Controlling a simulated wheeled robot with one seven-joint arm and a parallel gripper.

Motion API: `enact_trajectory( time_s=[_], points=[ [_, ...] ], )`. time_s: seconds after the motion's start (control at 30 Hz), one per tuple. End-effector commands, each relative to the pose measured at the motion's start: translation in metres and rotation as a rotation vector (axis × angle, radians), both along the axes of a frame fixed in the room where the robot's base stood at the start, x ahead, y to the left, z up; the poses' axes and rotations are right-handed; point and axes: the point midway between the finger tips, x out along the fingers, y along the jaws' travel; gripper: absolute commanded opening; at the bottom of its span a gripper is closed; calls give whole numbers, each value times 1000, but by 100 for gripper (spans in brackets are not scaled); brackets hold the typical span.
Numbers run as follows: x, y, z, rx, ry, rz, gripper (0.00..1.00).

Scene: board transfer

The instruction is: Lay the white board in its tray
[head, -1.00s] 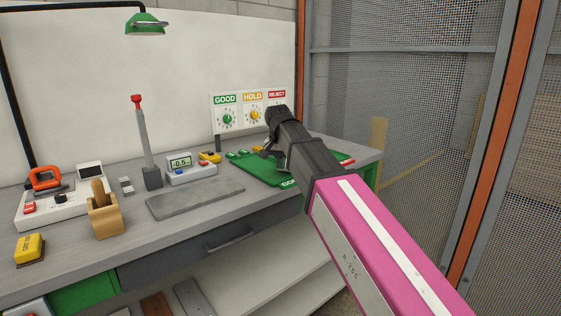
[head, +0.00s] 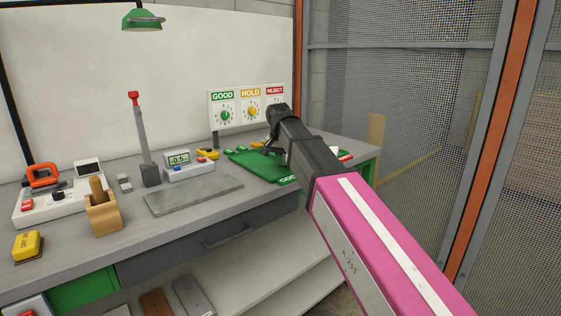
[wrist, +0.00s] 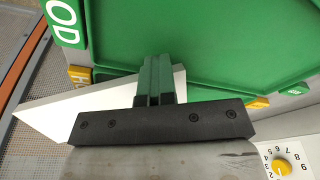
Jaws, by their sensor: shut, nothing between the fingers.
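A white board (wrist: 50,116) shows in the wrist view, slanting behind my gripper from left to centre; the hand hides part of it. I cannot tell what it rests on. In the head view my arm hides most of that area. A green tray (wrist: 215,45) marked with white letters fills the top of the wrist view; it lies at the right end of the bench in the head view (head: 254,166). My gripper (wrist: 155,72) is shut, fingers together and holding nothing, over the tray's near side and in front of the white board.
A sign with GOOD, HOLD and REJECT dials (head: 237,96) stands behind the tray. A grey plate (head: 193,195) lies on the bench, with a meter (head: 190,168), a red-topped lever (head: 143,140) and a wooden holder (head: 103,216) nearby. A mesh fence (head: 400,110) stands at right.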

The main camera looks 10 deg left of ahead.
Motion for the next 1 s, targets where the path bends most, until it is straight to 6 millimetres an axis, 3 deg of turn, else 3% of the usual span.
enact_trajectory(
  time_s=[0.33,1.0],
  points=[
    [0,-1,-1,-4,-1,-3,0],
    [-25,3,-1,-2,0,-1,0]
  ],
)
